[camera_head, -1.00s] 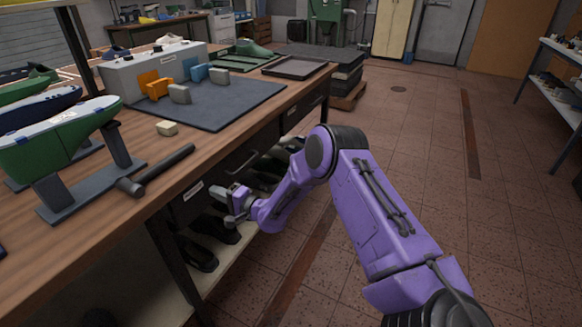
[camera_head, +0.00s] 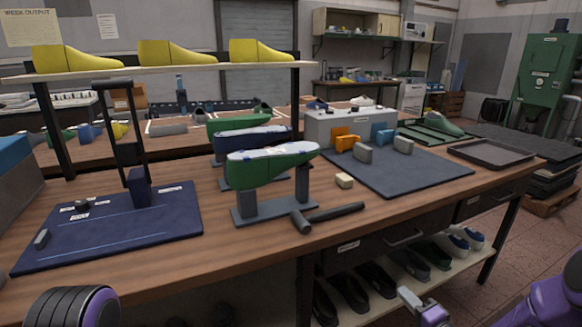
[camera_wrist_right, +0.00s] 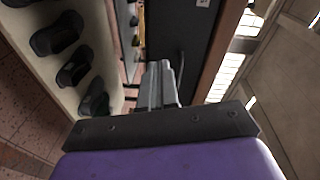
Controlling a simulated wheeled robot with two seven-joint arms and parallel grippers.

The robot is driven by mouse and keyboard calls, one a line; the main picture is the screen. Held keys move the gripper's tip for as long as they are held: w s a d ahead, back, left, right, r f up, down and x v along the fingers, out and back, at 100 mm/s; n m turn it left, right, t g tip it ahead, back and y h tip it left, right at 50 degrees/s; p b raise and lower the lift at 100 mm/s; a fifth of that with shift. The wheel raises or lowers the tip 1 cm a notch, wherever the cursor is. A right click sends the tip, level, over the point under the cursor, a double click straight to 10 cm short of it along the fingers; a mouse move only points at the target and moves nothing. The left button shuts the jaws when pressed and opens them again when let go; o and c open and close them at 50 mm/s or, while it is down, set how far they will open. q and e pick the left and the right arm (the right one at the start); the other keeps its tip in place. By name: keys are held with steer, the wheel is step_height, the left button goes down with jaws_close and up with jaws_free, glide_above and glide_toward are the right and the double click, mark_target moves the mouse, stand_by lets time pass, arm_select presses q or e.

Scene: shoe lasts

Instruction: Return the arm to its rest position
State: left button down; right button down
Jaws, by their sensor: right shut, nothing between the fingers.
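My right gripper (camera_head: 418,305) is at the lower right of the head view, in front of the workbench and below its top. In the right wrist view its two fingers (camera_wrist_right: 160,85) are shut together with nothing between them. The purple right arm (camera_head: 555,300) shows at the right edge. At the lower left, a dark ringed purple part of my left arm (camera_head: 72,305) shows; the left gripper is out of view.
The wooden workbench (camera_head: 240,262) holds a green shoe last (camera_head: 270,165) on a stand, a hammer (camera_head: 325,215), a blue mat (camera_head: 120,225) and a dark mat (camera_head: 400,175). Shoes (camera_head: 378,280) sit on a shelf below. Yellow lasts (camera_head: 175,52) stand on a raised shelf.

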steer(key=s+a+f+n+g+h+p, duration=0.1)
steer(key=s+a+f+n+g+h, duration=0.1)
steer(key=s+f+g+h, duration=0.45)
steer(key=s+a+f+n+g+p, duration=0.1)
steer(key=s+f+n+g, duration=0.1)
steer(key=s, duration=1.2)
steer(key=s+a+f+n+g+p, duration=0.2)
steer(key=s+f+g, duration=0.3)
steer(key=s, duration=0.8)
steer(key=shift+s+f+h, duration=0.35)
steer(key=shift+s+f, duration=0.05)
steer(key=shift+f, duration=0.05)
